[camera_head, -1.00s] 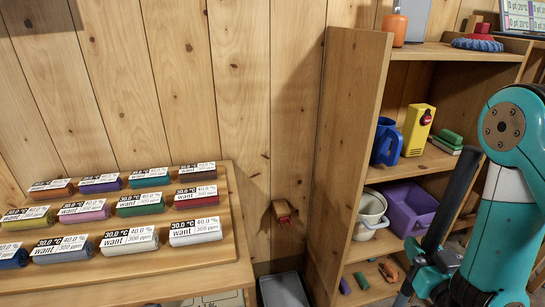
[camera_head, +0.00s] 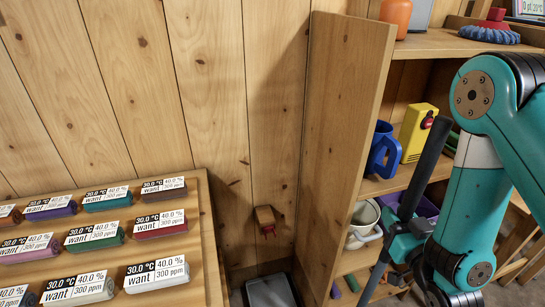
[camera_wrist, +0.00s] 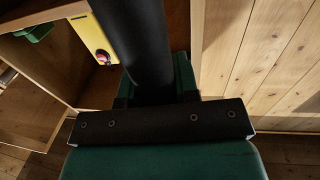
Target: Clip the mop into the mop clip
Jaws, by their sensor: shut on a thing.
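The mop shows as a long dark handle (camera_head: 427,166), tilted with its top leaning right; its lower end runs out of the picture. My gripper (camera_head: 404,244) is shut on this handle, in front of the shelf unit. In the wrist view the dark handle (camera_wrist: 137,40) runs up from between the jaws (camera_wrist: 150,95); the mop's head is not in view. A small wooden block with a red front (camera_head: 266,219), which looks like the mop clip, is fixed low on the plank wall, left of the shelf unit and well apart from the handle.
The shelf unit's tall side panel (camera_head: 340,150) stands between the clip and my gripper. Its shelves hold a blue mug (camera_head: 382,152), a yellow box (camera_head: 418,130) and a pale pot (camera_head: 362,222). A slanted rack with labelled rolls (camera_head: 205,240) is at left. A grey bin (camera_head: 270,291) stands below the clip.

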